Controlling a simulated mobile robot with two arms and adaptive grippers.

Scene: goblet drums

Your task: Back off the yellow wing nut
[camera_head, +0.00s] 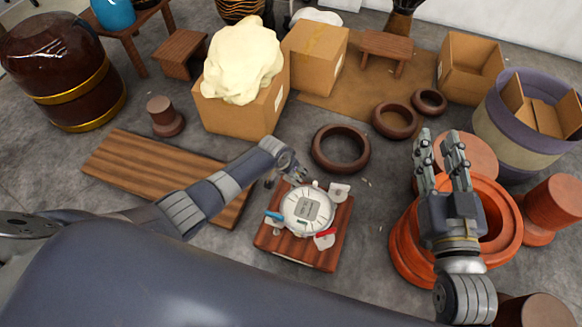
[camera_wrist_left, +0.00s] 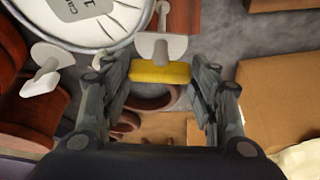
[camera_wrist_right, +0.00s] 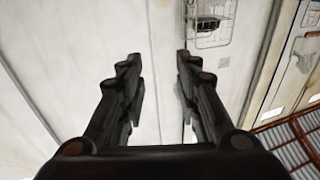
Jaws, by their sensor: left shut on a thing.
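The yellow wing nut (camera_wrist_left: 160,73) shows as a yellow bar in the left wrist view, at a white metal tab beside the round white drum head (camera_wrist_left: 85,15). My left gripper (camera_wrist_left: 164,70) has a finger at each end of the bar and is shut on it. In the head view, my left gripper (camera_head: 286,168) is at the far edge of the drum head (camera_head: 307,209) and hides the yellow wing nut. A blue wing nut (camera_head: 273,215) and a red wing nut (camera_head: 325,233) sit at its near edge. My right gripper (camera_head: 439,138) is open and empty, raised over an orange drum shell.
The drum head rests on a small wooden stand (camera_head: 291,249). A wooden plank (camera_head: 140,164) lies under my left arm. A box with a cream cloth (camera_head: 236,112), dark rings (camera_head: 340,150) and the orange drum shell (camera_head: 410,251) stand around. Grey floor is free between them.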

